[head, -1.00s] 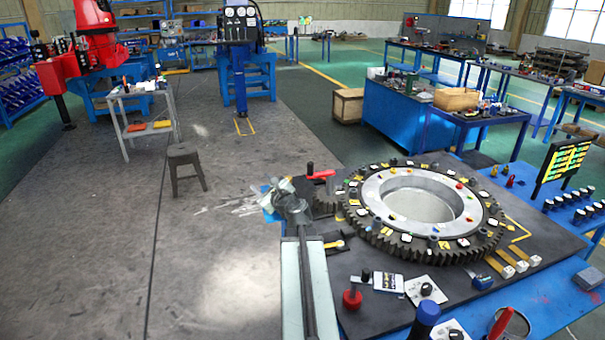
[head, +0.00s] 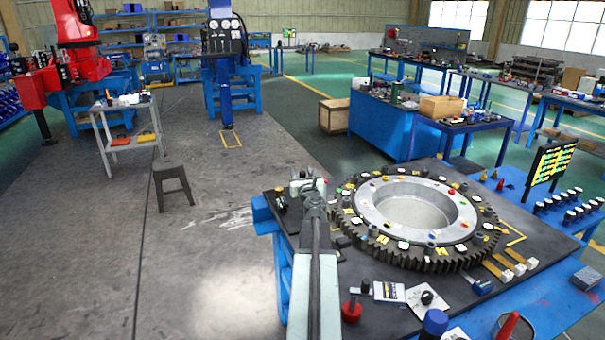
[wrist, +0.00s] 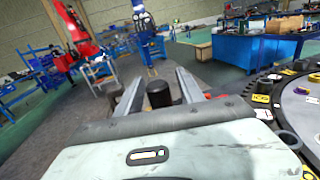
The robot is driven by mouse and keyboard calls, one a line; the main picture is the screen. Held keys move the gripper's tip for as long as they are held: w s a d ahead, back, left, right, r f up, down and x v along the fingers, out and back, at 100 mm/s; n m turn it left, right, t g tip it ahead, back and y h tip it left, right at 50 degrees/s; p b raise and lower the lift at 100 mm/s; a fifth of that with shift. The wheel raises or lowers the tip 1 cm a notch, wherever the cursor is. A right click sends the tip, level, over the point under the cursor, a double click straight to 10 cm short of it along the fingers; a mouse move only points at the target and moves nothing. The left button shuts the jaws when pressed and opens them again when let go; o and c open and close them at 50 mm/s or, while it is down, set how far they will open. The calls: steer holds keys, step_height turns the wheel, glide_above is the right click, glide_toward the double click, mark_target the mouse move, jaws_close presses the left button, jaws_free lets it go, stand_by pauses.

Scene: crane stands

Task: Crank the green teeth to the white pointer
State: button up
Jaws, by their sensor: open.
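The big dark toothed ring (head: 430,262) with a pale metal hub lies flat on the black-topped table, right of my gripper. My gripper (head: 308,183) is open at the table's far left corner, close to the ring's left edge. In the wrist view, a black upright knob (wrist: 158,94) stands between the two spread fingers of my gripper (wrist: 158,82); I cannot tell whether either finger touches it. A bit of red (head: 325,181) shows just right of my gripper; the rest of the crank is hidden. I cannot make out green teeth or a white pointer.
A red knob (head: 351,309), a white card with a black knob (head: 428,298) and several small parts lie on the near tabletop. A dark sign (head: 551,166) stands at the right. A stool (head: 172,186) stands on open floor at the left.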

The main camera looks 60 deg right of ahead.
jaws_close()
steer(key=shift+d, duration=0.15)
stand_by(1.4)
